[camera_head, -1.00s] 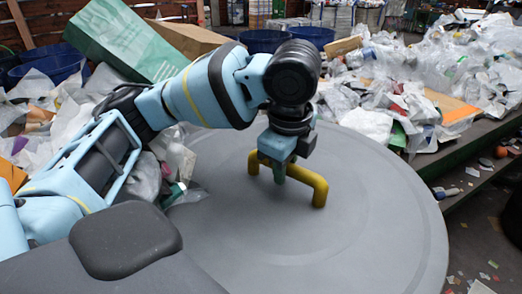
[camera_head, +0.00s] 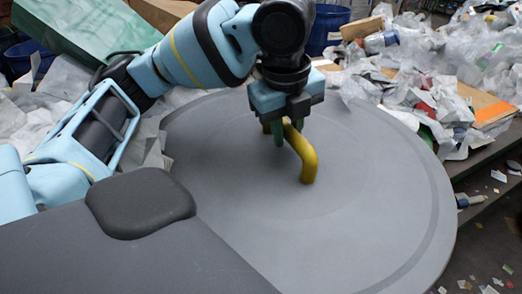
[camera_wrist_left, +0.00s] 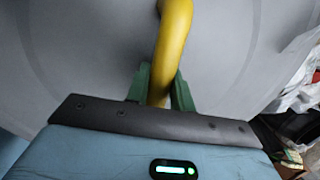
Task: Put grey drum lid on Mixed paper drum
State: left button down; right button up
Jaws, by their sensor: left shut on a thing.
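The grey drum lid (camera_head: 380,215) is a large round disc that fills the middle of the head view. A yellow handle (camera_head: 306,158) stands up from its top. My left gripper (camera_head: 286,137) comes down from above and is shut on this handle. In the left wrist view, the green fingers (camera_wrist_left: 161,88) sit on both sides of the yellow bar (camera_wrist_left: 172,40), with the grey lid face (camera_wrist_left: 100,55) behind. The Mixed paper drum cannot be made out; anything under the lid is hidden. My right gripper is not in view.
Heaps of clear plastic and paper waste (camera_head: 440,95) lie behind and to the right, close to the lid's edge. A green box (camera_head: 75,45) stands at the back left. A blue bin (camera_head: 326,28) is at the back. Scraps litter the floor at lower right.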

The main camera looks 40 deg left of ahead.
aim_at(285, 152)
pick_arm(q)
jog(key=shift+r, duration=0.1)
